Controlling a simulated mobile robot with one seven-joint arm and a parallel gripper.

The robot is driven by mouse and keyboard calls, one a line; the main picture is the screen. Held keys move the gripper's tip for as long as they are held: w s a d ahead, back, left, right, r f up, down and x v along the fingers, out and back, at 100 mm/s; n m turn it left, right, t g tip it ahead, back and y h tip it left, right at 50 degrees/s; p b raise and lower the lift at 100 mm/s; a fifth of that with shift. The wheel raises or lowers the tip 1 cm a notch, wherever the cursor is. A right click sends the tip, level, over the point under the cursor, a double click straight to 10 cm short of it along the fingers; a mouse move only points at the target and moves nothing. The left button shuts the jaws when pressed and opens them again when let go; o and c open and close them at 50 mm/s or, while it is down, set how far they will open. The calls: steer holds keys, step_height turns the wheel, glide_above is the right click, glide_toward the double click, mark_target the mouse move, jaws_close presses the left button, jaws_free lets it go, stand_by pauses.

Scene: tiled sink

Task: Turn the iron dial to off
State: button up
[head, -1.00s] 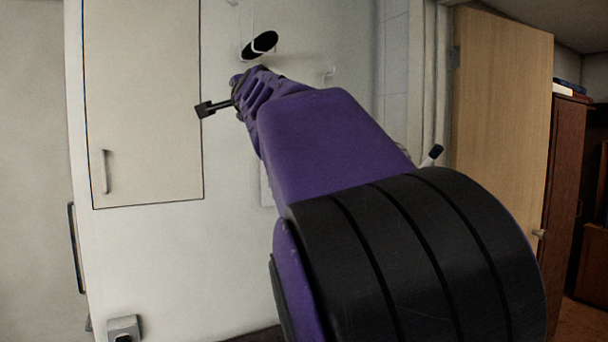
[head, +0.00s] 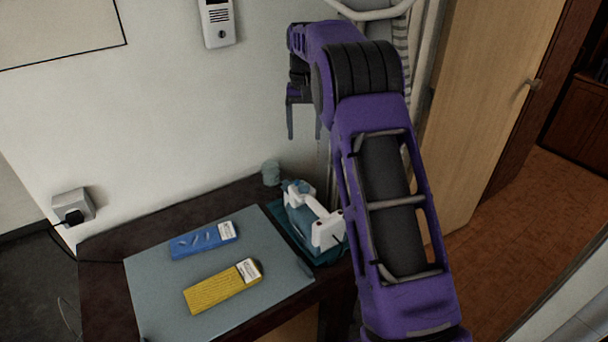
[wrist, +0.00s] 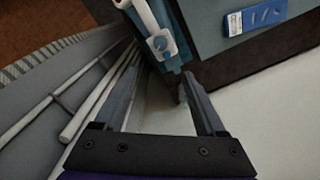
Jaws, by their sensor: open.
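The iron (head: 300,212), white with a blue-grey body, rests on a teal base (head: 284,236) at the table's right back corner. My gripper (head: 304,132) is open and empty, pointing down above the iron and apart from it. In the wrist view, the iron's white handle (wrist: 146,16) shows beyond the fingertips of my gripper (wrist: 158,84). A small round blue-grey spot (wrist: 160,43) on its white end may be the dial; its setting is too small to read. In the head view, I cannot make out the dial.
A grey mat (head: 160,292) on the dark table holds a blue box (head: 200,241) and a yellow box (head: 218,290). A small grey-green cup (head: 271,172) stands behind the iron. A wall socket with plug (head: 73,211) is left; white rails (wrist: 85,112) lie beside my gripper.

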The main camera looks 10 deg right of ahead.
mark_target(304, 185)
step_height(304, 185, down, 17)
stand_by(0.4)
jaws_close()
stand_by(0.4)
